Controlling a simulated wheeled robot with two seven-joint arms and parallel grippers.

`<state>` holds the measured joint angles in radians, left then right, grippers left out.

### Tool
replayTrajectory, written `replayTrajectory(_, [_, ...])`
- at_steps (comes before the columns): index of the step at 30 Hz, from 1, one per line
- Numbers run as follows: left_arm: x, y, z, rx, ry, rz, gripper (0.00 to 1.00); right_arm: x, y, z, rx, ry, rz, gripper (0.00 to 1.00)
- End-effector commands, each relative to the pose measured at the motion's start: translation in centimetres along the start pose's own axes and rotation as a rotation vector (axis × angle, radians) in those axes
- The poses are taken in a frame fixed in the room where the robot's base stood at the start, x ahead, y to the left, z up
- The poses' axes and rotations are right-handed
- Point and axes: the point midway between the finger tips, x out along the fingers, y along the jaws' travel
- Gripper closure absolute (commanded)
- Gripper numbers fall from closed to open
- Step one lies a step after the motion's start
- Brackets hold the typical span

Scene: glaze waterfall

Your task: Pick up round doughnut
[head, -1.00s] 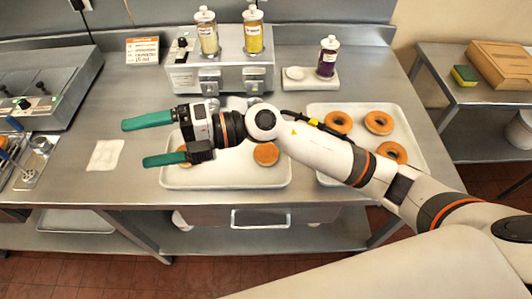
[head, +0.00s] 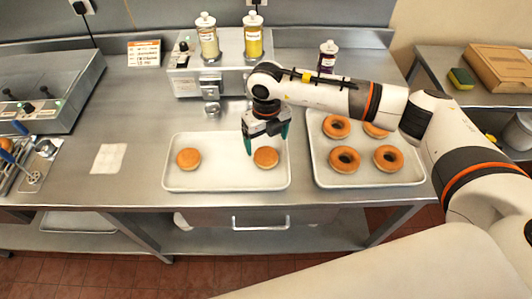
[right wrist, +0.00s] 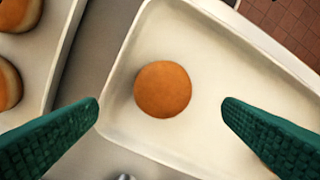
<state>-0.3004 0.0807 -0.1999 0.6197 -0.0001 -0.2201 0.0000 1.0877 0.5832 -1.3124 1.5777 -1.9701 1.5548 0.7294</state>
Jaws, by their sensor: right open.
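Two round doughnuts without holes lie on the left white tray (head: 226,180). The left round doughnut (head: 188,158) is clear of my arms. The right round doughnut (head: 266,157) lies below my right gripper (head: 267,145). In the right wrist view that round doughnut (right wrist: 163,89) shows between the two green fingers (right wrist: 161,108), apart from both. My right gripper points down, open and empty, above the tray. My left gripper is not in view.
A second white tray (head: 368,181) on the right holds several ring doughnuts (head: 345,159). A dispenser (head: 222,72) with jars stands behind. A white napkin (head: 108,158) lies to the left. A small sign (head: 144,53) stands at the back.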

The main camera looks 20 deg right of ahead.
Motion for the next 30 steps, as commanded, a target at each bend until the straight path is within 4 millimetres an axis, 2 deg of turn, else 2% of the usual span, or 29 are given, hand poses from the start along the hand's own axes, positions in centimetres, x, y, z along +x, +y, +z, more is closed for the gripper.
replayTrajectory(5, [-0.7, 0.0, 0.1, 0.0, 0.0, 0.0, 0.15, 1.1, -0.1, 0.1, -0.001, -0.001, -0.001, 0.11])
replayTrajectory(8, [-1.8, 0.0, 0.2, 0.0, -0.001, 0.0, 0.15, 2.1, -0.1, 0.2, -0.002, -0.004, 0.0, 0.11])
replayTrajectory(11, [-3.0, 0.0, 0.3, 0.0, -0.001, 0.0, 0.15, 3.6, -0.3, 0.3, -0.001, -0.003, -0.002, 0.11])
replayTrajectory(15, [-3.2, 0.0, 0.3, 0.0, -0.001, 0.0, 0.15, 5.6, -0.3, 0.2, -0.001, -0.002, -0.002, 0.11])
replayTrajectory(24, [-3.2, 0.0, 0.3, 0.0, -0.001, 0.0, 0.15, 6.2, -0.3, 0.2, -0.002, 0.001, -0.002, 0.11])
replayTrajectory(30, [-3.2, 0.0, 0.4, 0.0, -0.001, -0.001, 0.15, 6.2, -0.3, 0.2, -0.001, 0.001, -0.002, 0.43])
